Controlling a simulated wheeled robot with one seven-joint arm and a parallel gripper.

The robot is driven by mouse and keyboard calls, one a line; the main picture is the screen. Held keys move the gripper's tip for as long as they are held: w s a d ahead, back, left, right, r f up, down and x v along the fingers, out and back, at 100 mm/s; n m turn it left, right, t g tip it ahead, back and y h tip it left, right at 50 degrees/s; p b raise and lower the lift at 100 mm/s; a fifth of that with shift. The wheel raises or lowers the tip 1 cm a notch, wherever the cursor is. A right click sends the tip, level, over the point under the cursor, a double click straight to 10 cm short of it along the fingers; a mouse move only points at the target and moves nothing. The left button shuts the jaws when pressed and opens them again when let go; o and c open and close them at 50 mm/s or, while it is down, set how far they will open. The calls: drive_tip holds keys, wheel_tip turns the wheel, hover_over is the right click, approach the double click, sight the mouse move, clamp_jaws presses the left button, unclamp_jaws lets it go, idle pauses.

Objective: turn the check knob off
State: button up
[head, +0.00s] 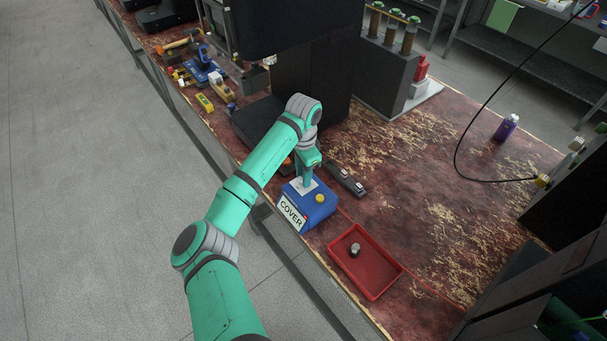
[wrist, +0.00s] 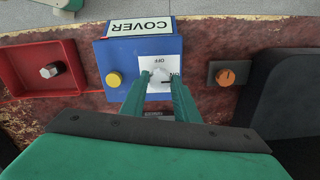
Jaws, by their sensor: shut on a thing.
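A blue control box (head: 322,212) with a white COVER label (head: 291,212) stands near the bench's front edge. In the wrist view, the box (wrist: 118,60) carries a yellow button (wrist: 114,79) and a pale knob (wrist: 158,73) on a white plate marked OFF. My gripper (wrist: 159,78) is shut on this pale knob, one finger on each side. The fingers partly cover the knob and the other plate marking, so its exact setting is hard to tell. I see no label reading CHECK. In the head view, my gripper (head: 307,182) reaches down onto the box.
A small box with an orange knob (wrist: 226,77) sits right of the blue box in the wrist view. A red tray (head: 394,282) holds a metal piece (head: 354,249). A dark two-button bar (head: 345,178) lies behind the box. A dark machine stands close by.

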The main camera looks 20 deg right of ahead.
drive_tip(key=n, duration=0.4)
drive_tip(key=shift+s+n, duration=0.1)
drive_tip(key=shift+n, duration=0.2)
drive_tip(key=n, duration=0.4)
drive_tip(key=shift+n, duration=0.3)
drive_tip(key=n, duration=0.4)
drive_tip(key=shift+d+n, duration=0.1)
drive_tip(key=shift+n, duration=2.2)
drive_tip(key=o, duration=1)
